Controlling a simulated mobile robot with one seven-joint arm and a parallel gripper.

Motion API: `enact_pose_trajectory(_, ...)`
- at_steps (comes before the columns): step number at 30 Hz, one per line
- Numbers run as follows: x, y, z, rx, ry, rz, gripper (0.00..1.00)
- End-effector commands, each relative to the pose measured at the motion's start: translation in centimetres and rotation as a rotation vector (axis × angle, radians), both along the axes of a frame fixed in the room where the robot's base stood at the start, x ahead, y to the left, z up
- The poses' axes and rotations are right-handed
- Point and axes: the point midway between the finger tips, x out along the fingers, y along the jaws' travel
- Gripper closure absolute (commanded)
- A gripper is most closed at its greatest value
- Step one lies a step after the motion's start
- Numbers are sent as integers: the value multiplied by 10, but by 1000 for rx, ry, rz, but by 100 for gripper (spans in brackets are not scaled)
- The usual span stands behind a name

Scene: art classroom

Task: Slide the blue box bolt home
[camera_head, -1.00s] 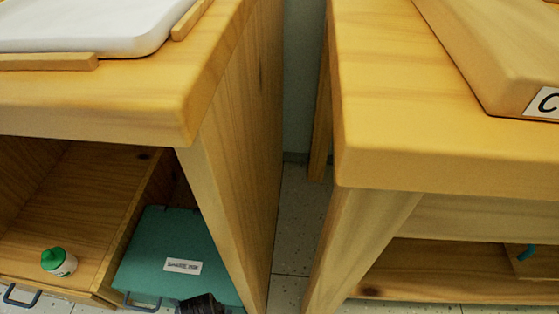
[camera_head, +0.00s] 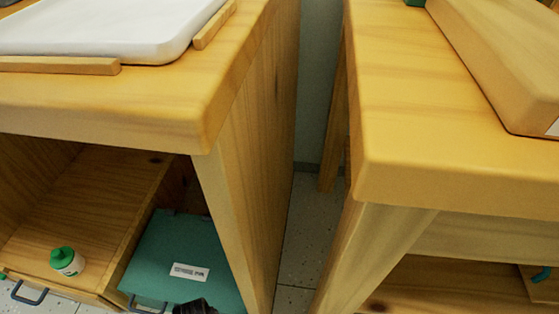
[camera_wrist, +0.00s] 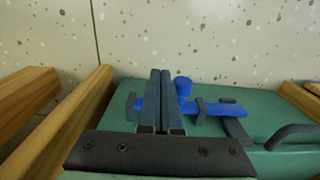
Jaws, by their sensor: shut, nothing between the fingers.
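The blue bolt (camera_wrist: 222,109) lies across the teal box (camera_wrist: 262,121) in the wrist view, running through dark brackets, with a round blue knob (camera_wrist: 183,87) standing up from it. My gripper (camera_wrist: 160,73) is shut and empty, its fingers upright in the picture just left of the knob. The fingers hide part of the bolt; whether they touch the knob I cannot tell. In the head view the teal box (camera_head: 160,262) has a white label and sits low between wooden sides. A dark piece of my arm shows at the bottom edge there; the bolt does not show.
An open wooden drawer (camera_head: 92,215) holding a green-capped bottle (camera_head: 66,262) is left of the box. A wooden table (camera_head: 100,100) with a white tray (camera_head: 110,30) overhangs it. Another table (camera_head: 440,140) stands right, past a narrow floor gap. A dark handle (camera_wrist: 292,134) is on the box.

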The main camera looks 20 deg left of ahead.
Motion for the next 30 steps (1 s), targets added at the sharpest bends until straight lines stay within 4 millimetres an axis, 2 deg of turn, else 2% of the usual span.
enact_pose_trajectory(19,3,-10,2,0,0,-1,100)
enact_pose_trajectory(30,3,-10,24,0,0,-1,100)
